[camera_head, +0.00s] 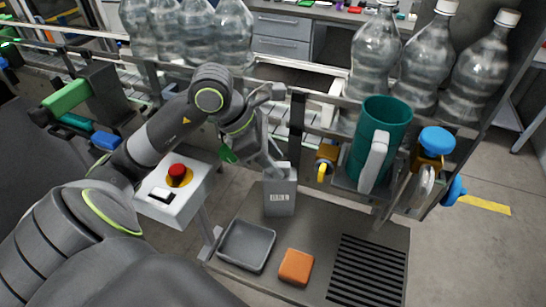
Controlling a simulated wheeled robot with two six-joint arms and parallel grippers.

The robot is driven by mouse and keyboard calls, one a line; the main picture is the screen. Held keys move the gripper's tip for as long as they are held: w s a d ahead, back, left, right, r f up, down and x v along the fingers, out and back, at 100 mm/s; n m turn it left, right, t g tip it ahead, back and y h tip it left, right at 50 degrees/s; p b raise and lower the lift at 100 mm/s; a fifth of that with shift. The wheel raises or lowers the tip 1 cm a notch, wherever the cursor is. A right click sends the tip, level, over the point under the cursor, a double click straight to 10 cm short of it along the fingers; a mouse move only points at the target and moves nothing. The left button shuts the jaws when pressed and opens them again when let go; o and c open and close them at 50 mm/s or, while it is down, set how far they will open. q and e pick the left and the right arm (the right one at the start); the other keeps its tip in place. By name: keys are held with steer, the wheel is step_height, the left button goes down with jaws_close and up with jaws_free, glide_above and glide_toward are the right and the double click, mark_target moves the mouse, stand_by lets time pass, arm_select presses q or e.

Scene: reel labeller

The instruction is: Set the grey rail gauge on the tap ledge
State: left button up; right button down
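A grey block with a barcode-like label (280,197), which looks like the rail gauge, is upright at the back of the low table. I cannot tell whether it stands there or hangs just above. My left gripper (274,160) reaches down to its top from the upper left. The fingers are small and partly hidden, so their grip on the block is unclear. The tap ledge (346,184) is to the right of the block. A teal jug with a pale handle (385,120) stands on it between a yellow tap (322,170) and a blue-knobbed tap (436,141). My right gripper is not in view.
A red stop button (177,172) sits on a white box to the left. Large clear bottles (376,55) stand behind the ledge.

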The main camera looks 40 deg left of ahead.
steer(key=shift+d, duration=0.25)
